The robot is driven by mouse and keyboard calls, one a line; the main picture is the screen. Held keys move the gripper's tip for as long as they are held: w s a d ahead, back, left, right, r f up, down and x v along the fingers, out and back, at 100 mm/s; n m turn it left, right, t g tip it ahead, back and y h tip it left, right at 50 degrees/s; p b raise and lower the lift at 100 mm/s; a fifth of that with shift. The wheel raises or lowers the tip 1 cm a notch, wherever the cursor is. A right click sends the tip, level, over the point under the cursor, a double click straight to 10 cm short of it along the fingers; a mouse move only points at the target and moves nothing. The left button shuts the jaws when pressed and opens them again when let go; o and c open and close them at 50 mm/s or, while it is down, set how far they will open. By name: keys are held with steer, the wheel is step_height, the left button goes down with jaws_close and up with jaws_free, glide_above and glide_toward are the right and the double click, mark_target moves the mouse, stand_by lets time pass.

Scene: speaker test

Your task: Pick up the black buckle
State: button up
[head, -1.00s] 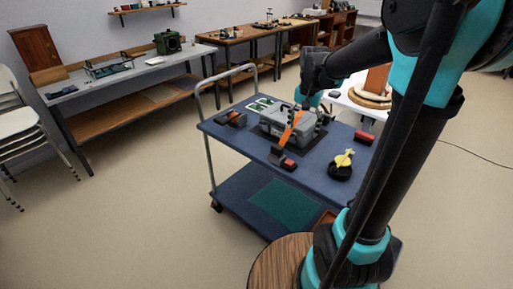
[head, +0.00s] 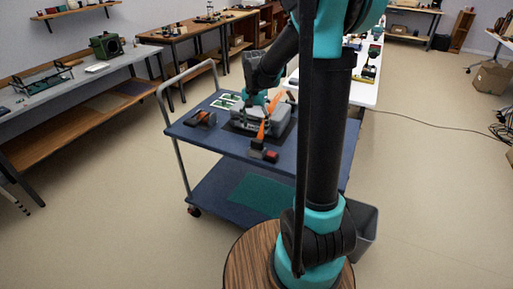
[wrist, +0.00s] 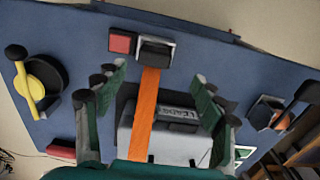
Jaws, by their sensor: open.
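A black buckle (wrist: 155,52) lies on the blue cart top at the end of an orange strap (wrist: 145,112); in the head view it (head: 257,146) is at the cart's near side. The strap runs from the buckle over a grey case (wrist: 170,130). A red block (wrist: 122,41) is beside the buckle. My gripper (wrist: 158,78) is open and empty, its green fingers on either side of the strap in the wrist view, with the buckle beyond the tips. In the head view my gripper (head: 262,104) is over the case, partly blurred by distance.
The blue cart (head: 215,138) has a push handle at left. Another black and orange item (wrist: 268,112) lies on its top, as does a round black item with a yellow tool (wrist: 38,82). A grey bin (head: 362,230) stands behind my arm. Workbenches line the wall.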

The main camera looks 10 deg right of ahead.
mark_target(257, 140)
step_height(257, 140, down, 3)
steer(key=shift+f, duration=0.1)
steer(key=shift+s+d+f, duration=0.1)
steer(key=shift+d+f, duration=0.1)
steer(key=shift+f, duration=1.15)
steer(key=shift+d+f, duration=0.2)
steer(key=shift+f, duration=1.1)
steer(key=c, duration=1.3)
steer(key=shift+r, duration=0.1)
